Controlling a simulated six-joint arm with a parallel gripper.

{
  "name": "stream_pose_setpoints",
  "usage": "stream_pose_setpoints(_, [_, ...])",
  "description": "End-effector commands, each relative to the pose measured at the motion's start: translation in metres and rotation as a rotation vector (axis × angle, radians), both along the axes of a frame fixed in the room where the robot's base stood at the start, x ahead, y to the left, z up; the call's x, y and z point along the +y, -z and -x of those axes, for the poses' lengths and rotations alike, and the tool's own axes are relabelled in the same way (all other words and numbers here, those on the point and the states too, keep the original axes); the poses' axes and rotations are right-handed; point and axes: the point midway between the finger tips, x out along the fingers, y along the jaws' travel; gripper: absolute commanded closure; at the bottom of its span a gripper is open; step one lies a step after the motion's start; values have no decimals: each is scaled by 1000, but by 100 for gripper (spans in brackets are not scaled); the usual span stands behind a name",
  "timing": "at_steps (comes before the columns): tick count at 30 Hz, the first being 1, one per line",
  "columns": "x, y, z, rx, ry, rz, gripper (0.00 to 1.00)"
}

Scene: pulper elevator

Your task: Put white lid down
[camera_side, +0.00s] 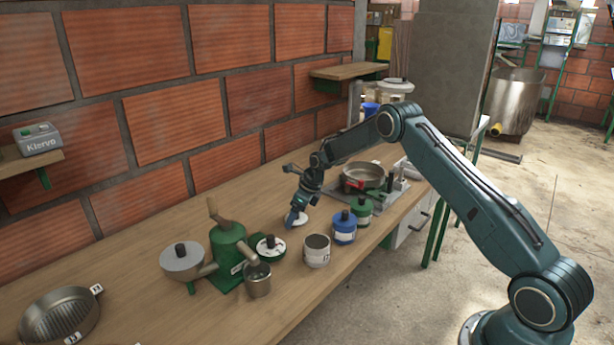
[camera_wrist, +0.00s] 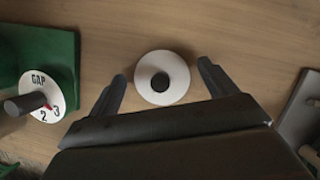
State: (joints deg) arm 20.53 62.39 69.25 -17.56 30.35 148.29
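The white lid (camera_wrist: 180,84) is a round disc with a black knob, lying flat on the wooden table in the wrist view. It also shows in the side view (camera_side: 301,219), partly hidden by my gripper (camera_side: 292,217). In the wrist view my gripper (camera_wrist: 161,72) has its two fingers spread wide, one on each side of the lid, with wood showing between each finger and the lid. It holds nothing.
A white pot (camera_side: 317,257) without a lid stands in front, beside a lidded blue pot (camera_side: 344,232) and a lidded green pot (camera_side: 362,214). A green hand-cranked machine (camera_side: 228,255) with a metal cup (camera_side: 258,285) stands left. A metal pan (camera_side: 362,175) sits behind right.

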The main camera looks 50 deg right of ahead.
Motion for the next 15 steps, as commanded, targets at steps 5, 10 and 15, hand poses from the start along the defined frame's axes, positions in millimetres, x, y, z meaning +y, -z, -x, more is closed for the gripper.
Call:
stream_pose_setpoints(5, [0,0,0,0,0,0,16])
stream_pose_setpoints(10, [0,-2,0,0,0,0,16])
stream_pose_setpoints(15, [-1,-8,2,0,0,0,16])
